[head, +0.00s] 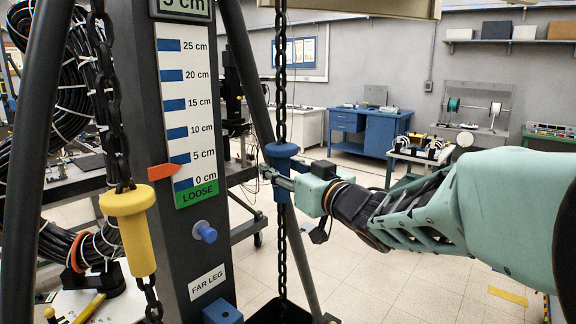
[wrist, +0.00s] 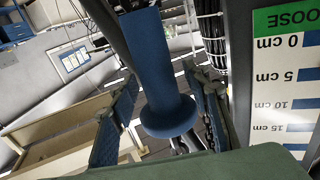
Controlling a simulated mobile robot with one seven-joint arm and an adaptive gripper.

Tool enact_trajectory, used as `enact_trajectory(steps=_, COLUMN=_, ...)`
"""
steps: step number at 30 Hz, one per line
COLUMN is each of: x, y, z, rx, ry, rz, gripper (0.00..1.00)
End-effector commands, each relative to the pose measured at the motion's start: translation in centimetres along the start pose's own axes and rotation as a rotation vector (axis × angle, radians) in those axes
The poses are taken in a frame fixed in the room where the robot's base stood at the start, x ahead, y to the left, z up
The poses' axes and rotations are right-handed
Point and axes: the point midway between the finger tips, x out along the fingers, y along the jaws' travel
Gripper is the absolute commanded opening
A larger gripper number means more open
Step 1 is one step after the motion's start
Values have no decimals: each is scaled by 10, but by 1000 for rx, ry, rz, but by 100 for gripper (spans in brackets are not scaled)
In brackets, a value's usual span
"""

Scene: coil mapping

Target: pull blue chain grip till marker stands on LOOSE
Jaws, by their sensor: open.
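The blue chain grip (head: 281,153) hangs on the right-hand chain in the head view, its wide flange at the top. In the wrist view the blue grip (wrist: 147,55) stands between my two fingers, flange (wrist: 168,117) toward the camera. My gripper (head: 272,178) is at the grip just below the flange, open, with a finger on each side; whether either touches is unclear. The orange marker (head: 163,172) points at the scale (head: 172,100) between 0 cm and 5 cm, above the green LOOSE field (head: 197,194).
A yellow chain grip (head: 130,225) hangs on the left chain. A blue knob (head: 204,232) sticks out of the dark column above a FAR LEG label (head: 207,282). A display (head: 182,8) is cut off at the top. A black bin (head: 278,312) stands below the right chain.

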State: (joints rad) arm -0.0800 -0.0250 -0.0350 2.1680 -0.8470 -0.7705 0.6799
Motion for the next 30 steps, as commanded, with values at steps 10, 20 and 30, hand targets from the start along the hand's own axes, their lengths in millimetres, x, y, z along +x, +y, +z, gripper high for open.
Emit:
enact_trajectory(steps=10, x=-2, y=1, z=0, rx=1, ry=0, rz=0, gripper=44)
enact_trajectory(steps=20, x=-2, y=1, z=0, rx=1, ry=0, rz=0, gripper=24)
enact_trajectory(steps=30, x=-2, y=1, z=0, rx=1, ry=0, rz=0, gripper=0)
